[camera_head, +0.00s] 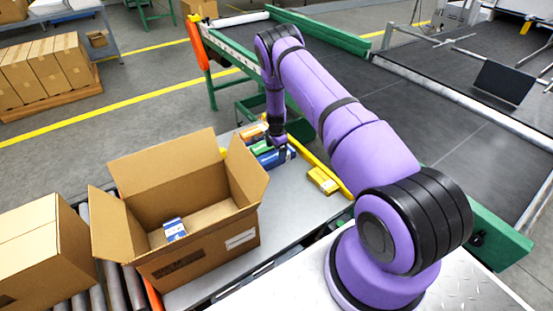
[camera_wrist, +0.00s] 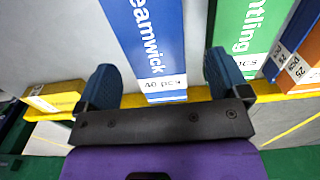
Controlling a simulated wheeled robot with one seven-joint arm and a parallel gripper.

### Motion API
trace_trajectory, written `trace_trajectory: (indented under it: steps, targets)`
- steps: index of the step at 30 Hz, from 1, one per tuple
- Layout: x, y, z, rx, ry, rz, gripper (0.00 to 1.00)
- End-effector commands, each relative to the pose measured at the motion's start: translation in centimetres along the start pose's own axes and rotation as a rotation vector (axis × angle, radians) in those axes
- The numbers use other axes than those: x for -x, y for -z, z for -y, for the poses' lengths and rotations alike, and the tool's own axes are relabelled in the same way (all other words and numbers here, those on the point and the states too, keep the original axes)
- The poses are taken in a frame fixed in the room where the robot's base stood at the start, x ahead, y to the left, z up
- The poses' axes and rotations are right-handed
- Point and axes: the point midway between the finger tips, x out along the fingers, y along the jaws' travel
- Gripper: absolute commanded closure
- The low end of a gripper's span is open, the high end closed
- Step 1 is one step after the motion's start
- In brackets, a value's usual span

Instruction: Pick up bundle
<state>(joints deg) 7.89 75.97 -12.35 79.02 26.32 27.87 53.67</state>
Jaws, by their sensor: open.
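A blue bundle (camera_wrist: 150,45) with white lettering lies between the two spread fingers of my gripper (camera_wrist: 158,85) in the wrist view. The fingers stand apart from its sides, and grey table shows on its left. In the head view the blue bundle (camera_head: 274,157) lies on the metal table under my gripper (camera_head: 279,144), partly hidden by it. A green bundle (camera_wrist: 240,30) lies close to the right of the blue one, and an orange bundle (camera_wrist: 295,45) beyond it. A yellow bundle (camera_head: 323,180) lies apart, nearer my base.
An open cardboard box (camera_head: 200,245) stands left on the table with a small blue and white pack (camera_head: 174,229) inside. A closed box (camera_head: 40,245) sits on rollers at far left. A yellow rail (camera_head: 318,163) edges the table behind the bundles.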

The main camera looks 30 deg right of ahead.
Motion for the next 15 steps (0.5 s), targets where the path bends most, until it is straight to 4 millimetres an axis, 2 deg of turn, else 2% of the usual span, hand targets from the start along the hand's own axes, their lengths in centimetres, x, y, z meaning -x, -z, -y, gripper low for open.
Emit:
trace_trajectory:
  steps: [4, 12, 15]
  targets:
    - [-0.9, -0.1, -0.2, 0.0, -0.001, 0.0, 0.06]
    - [-4.5, -0.2, -0.4, 0.0, 0.0, 0.0, 0.06]
    - [-5.1, -0.2, -0.4, 0.0, 0.0, 0.001, 0.06]
